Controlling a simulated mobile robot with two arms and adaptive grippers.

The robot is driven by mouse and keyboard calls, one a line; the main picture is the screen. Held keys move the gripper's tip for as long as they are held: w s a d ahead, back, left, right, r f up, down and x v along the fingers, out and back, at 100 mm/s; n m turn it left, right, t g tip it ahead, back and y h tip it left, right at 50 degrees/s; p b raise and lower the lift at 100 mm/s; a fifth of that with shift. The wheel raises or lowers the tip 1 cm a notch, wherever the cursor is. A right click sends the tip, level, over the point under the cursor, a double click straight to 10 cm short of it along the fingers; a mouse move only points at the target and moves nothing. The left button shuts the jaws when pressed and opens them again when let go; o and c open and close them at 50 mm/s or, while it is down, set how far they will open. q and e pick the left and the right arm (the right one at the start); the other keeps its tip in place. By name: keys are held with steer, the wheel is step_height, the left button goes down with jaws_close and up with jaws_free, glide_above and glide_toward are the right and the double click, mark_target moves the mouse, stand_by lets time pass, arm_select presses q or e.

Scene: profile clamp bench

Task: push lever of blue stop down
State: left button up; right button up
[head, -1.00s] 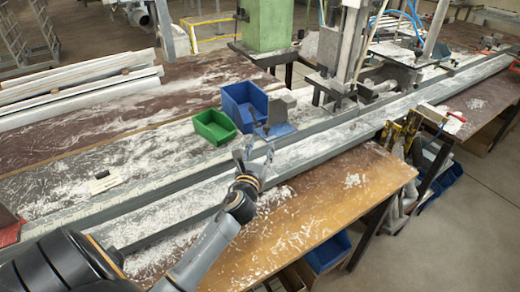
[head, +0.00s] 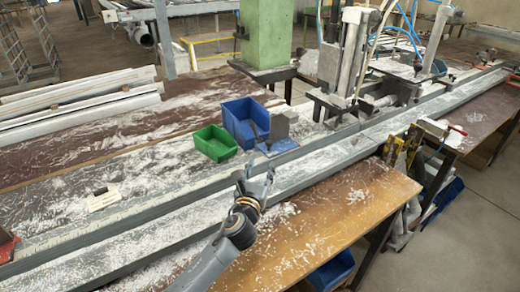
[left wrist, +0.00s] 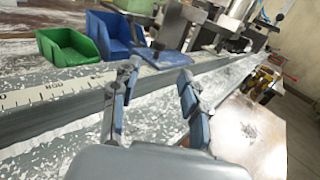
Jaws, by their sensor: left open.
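The blue stop (head: 281,148) has a blue base plate, a grey block and a thin dark upright lever (head: 256,132) at its left side. It stands at the profile rail, right of the blue bin. In the left wrist view the blue base (left wrist: 163,59) and grey block (left wrist: 173,22) show beyond my fingers, with the lever (left wrist: 156,42) in front of the block. My left gripper (head: 257,178) is open and empty over the rail, on the near side of the stop and apart from it. Its two fingertips (left wrist: 158,76) point toward the stop. My right gripper is not in view.
A green bin (head: 215,144) and a blue bin (head: 243,122) stand left of the stop. The long rail (head: 130,235) carries white chips. The wooden bench (head: 330,215) in front is mostly free.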

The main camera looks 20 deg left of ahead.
mark_target(269, 145)
arm_select(q)
steer(key=w+b, duration=0.1)
steer(key=w, duration=0.2)
steer(key=w+b, duration=0.2)
steer(key=w, duration=0.1)
steer(key=w+a+b, duration=0.1)
steer(key=w, duration=0.3)
steer(key=shift+a+f+b, duration=0.1)
steer(key=shift+f+b, duration=0.1)
steer(key=shift+b, duration=0.2)
steer(key=shift+w+r, duration=0.15)
steer(key=shift+w, duration=0.45)
steer(key=shift+a, duration=0.1)
jaws_close()
